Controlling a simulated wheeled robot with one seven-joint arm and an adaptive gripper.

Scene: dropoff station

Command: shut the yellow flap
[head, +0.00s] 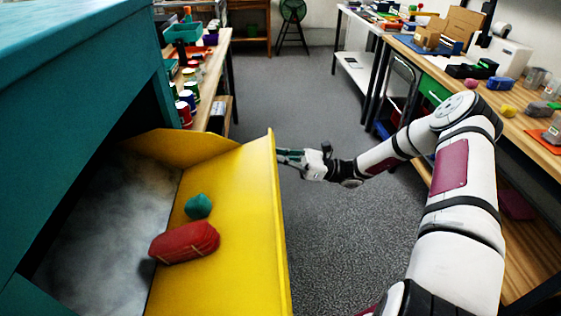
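The yellow flap (247,230) stands open, tilted out from the teal dropoff station (75,75) at left. A red wrapped bundle (184,242) and a small teal lump (198,206) lie on its inner face. My gripper (284,156) is at the flap's outer side, near its far upper edge. Its fingertips reach the flap's edge in the picture; I cannot tell if they touch it. The fingers are small and partly hidden, so their opening is unclear.
A wooden bench (212,65) with cans and bins stands behind the station. A long cluttered workbench (520,118) runs along the right, close to my arm.

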